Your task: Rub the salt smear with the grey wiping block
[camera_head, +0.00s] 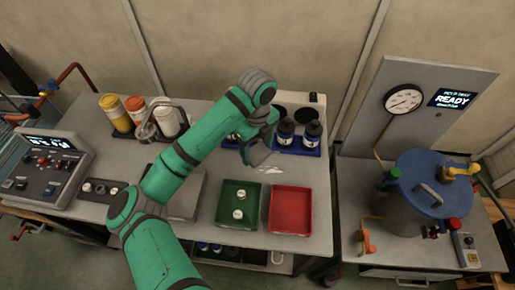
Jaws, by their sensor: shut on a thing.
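The salt smear (271,170) shows as thin white streaks on the grey bench top, behind the green and red trays. My gripper (257,156) points down just left of and behind the smear. It is shut on a dark grey thing, taken to be the grey wiping block, low near the bench top. The block's outline is hard to separate from the grey fingers. I cannot tell whether it touches the bench or the smear.
A green tray (222,215) with two small pale round pieces and an empty red tray (290,188) stand in front. Dark bottles (312,133) in a blue holder stand behind right. Several bottles (121,118) and a control panel (46,167) are left. A blue-lidded vessel (433,182) is right.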

